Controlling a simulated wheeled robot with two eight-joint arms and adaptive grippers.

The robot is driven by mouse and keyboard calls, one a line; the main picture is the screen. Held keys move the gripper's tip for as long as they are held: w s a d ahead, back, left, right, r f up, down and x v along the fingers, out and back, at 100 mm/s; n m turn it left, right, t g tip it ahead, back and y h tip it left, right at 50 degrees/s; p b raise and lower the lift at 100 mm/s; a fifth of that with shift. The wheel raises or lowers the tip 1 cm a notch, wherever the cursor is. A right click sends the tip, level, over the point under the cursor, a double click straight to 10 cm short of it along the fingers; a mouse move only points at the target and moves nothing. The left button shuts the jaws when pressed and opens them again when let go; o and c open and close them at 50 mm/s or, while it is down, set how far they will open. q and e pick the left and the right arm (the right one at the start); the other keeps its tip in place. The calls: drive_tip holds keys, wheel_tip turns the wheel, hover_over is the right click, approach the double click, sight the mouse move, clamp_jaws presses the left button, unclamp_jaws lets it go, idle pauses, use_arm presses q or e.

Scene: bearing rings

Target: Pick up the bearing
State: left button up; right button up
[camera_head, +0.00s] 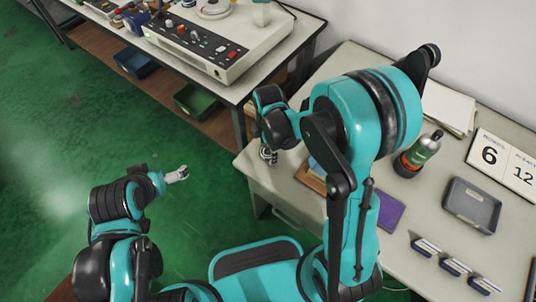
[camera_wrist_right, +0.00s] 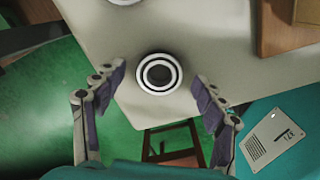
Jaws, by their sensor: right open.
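The bearing (camera_wrist_right: 159,74) shows in the right wrist view as round, with white and dark concentric rings, near the corner of the pale table (camera_wrist_right: 205,48). My right gripper (camera_wrist_right: 159,80) is open, with one finger on each side of the bearing and visible gaps to both. In the head view my right gripper (camera_head: 268,155) hangs over the table's left end, partly behind my arm; I cannot make out the bearing there. My left gripper (camera_head: 178,174) is over the green floor, away from the table, too small to tell open or shut.
A second bench with a control panel (camera_head: 215,48) stands at the back left.

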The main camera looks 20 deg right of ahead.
drive_tip(key=shift+f, duration=0.15)
drive_tip(key=c, duration=1.4)
drive_tip(key=shift+o, duration=0.2)
